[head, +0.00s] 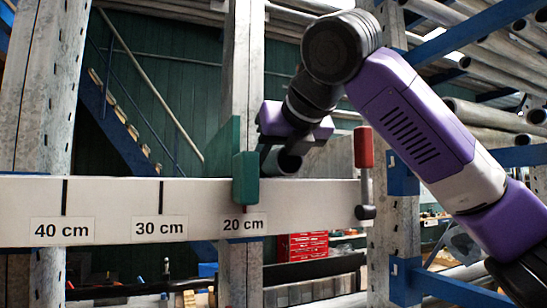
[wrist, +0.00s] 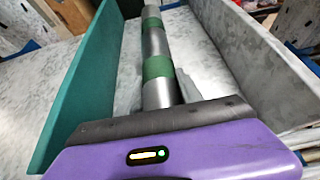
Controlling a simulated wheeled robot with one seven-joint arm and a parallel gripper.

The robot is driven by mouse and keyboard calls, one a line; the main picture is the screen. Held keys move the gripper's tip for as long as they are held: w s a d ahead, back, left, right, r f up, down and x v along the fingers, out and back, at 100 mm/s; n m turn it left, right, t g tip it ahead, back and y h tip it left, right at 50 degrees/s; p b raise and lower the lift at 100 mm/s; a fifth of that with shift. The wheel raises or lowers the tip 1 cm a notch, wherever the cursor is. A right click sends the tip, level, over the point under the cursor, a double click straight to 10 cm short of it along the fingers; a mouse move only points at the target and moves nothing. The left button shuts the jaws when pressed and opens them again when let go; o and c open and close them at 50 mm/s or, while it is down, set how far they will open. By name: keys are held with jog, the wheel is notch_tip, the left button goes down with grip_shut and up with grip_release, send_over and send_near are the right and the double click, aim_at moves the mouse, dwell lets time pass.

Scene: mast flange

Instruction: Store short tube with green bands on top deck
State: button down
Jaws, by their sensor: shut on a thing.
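The grey metal tube with green bands (wrist: 156,45) lies lengthwise ahead of my gripper in the wrist view, with two green bands showing. My gripper (wrist: 160,112) is shut on its near end; the dark jaw hides that end.
A green plate (wrist: 85,80) stands left of the tube and a grey wall (wrist: 255,65) right of it. In the head view a green stop (head: 245,178) sits at the 20 cm mark, with a red-handled lever (head: 363,150) to its right. Uprights and pipe racks surround this.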

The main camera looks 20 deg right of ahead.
dwell(0.3)
jog(key=c, duration=0.7)
grip_release()
jog(key=shift+f, duration=0.1)
jog(key=shift+b+v, duration=1)
jog(key=shift+v, duration=2.9)
